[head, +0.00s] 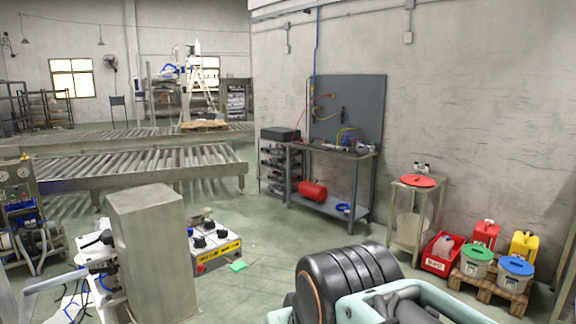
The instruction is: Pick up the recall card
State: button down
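I cannot identify the recall card for sure in the head view. A small flat green piece (237,266) lies on the floor beside a grey and yellow control box (213,246); it is too small to tell whether it is the card. Parts of my own arm, black and pale teal, fill the bottom centre and right. My gripper's fingers do not show.
A tall grey metal box (150,250) stands at front left. Roller conveyors (130,165) lie behind. A workbench (330,153) and a small stand (418,183) line the right wall, with buckets and cans on a pallet (490,285). The middle floor is open.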

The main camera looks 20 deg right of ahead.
aim_at(422, 168)
jog(key=z, duration=1.5)
jog(key=i+l, duration=0.15)
jog(key=l, duration=0.15)
jog(key=i+l+z, duration=0.1)
jog(key=l, duration=0.2)
jog(key=i+l, duration=0.2)
jog(key=i+l+z, duration=0.25)
jog(key=i+l, duration=0.4)
jog(key=i+l+z, duration=0.15)
jog(key=i, duration=2.2)
jog(key=i+u, duration=0.35)
jog(key=i+l+u, duration=0.15)
jog(key=i+u, duration=0.2)
jog(key=i, duration=0.25)
